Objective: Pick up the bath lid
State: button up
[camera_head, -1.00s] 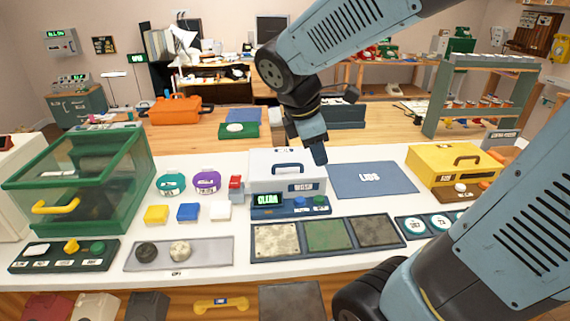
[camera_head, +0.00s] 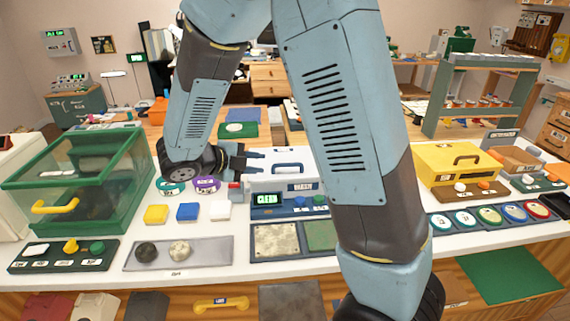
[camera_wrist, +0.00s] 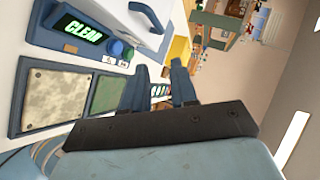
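In the wrist view the handle (camera_wrist: 148,16) and part of the lid (camera_wrist: 118,14) show at the top. My gripper (camera_head: 262,163) is at the lid's left rear, its fingers pointing right, apart from the handle. In the wrist view my gripper (camera_wrist: 160,75) has its two fingers spread with nothing between them.
My arm hides the blue lids mat and part of the tray of square plates (camera_head: 275,242). A green glass cabinet (camera_head: 80,175) stands left. Purple (camera_head: 206,185) and teal (camera_head: 171,186) round items lie below my wrist. A yellow box (camera_head: 455,165) stands right.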

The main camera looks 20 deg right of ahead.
jog(key=a+f+n, duration=0.1)
jog(key=a+n, duration=0.1)
send_near(285, 165)
jog(key=d, duration=0.1)
jog(key=d+f, duration=0.1)
jog(key=w+d, duration=0.1)
jog(key=shift+d+f+t, duration=0.1)
jog(key=shift+f+t, duration=0.2)
jog(key=shift+t, duration=0.1)
jog(key=shift+x, duration=2.55)
jog(key=shift+f, duration=0.1)
grip_shut()
